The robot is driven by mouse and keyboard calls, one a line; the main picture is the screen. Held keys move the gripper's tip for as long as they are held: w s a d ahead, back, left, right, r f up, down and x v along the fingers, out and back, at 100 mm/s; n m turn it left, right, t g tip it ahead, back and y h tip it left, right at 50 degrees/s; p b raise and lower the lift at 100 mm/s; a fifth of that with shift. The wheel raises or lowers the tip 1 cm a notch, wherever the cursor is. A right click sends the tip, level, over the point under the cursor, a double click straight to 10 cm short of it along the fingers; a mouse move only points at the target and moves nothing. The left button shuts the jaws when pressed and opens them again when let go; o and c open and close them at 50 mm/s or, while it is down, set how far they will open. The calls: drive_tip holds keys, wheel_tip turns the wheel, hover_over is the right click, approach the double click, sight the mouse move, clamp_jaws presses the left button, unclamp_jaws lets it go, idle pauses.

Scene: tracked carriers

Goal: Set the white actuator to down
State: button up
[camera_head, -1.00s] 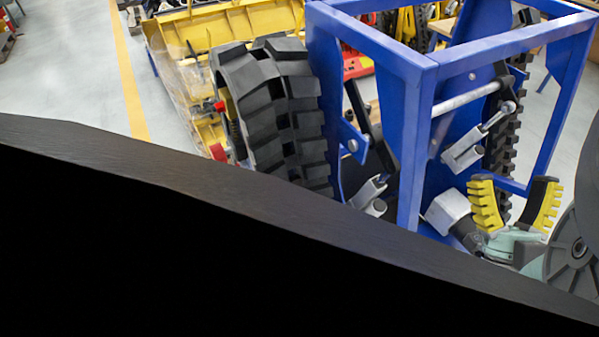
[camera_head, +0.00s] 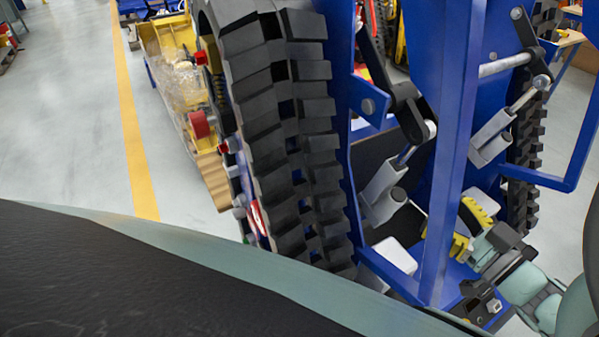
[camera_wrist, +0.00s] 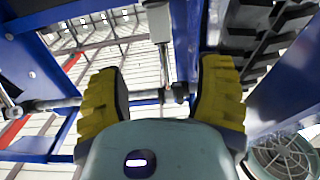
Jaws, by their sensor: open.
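Two light grey-white cylinder actuators show inside the blue frame in the head view: a left one (camera_head: 383,194) and a right one (camera_head: 491,139). Each has a rod running up to a black lever. I cannot tell which one the task means. My gripper (camera_head: 462,230) has yellow ribbed fingers, below the right actuator and partly hidden by a blue post. In the wrist view my gripper (camera_wrist: 161,85) is open, its fingers wide apart. A whitish cylinder (camera_wrist: 158,22) with a thin rod lies beyond and between them; no contact is clear.
The blue frame (camera_head: 455,130) has posts and bars close around my gripper. A grey crossbar (camera_wrist: 55,104) runs behind the fingers in the wrist view. Open floor (camera_head: 65,120) lies at left, with a yellow line.

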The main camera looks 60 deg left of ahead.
sight(387, 164)
drive_tip(key=a, duration=1)
drive_tip(key=w+a+p, duration=0.1)
drive_tip(key=a, duration=0.4)
drive_tip(key=shift+a, duration=0.3)
drive_tip(key=shift+w+d, duration=0.1)
clamp_jaws()
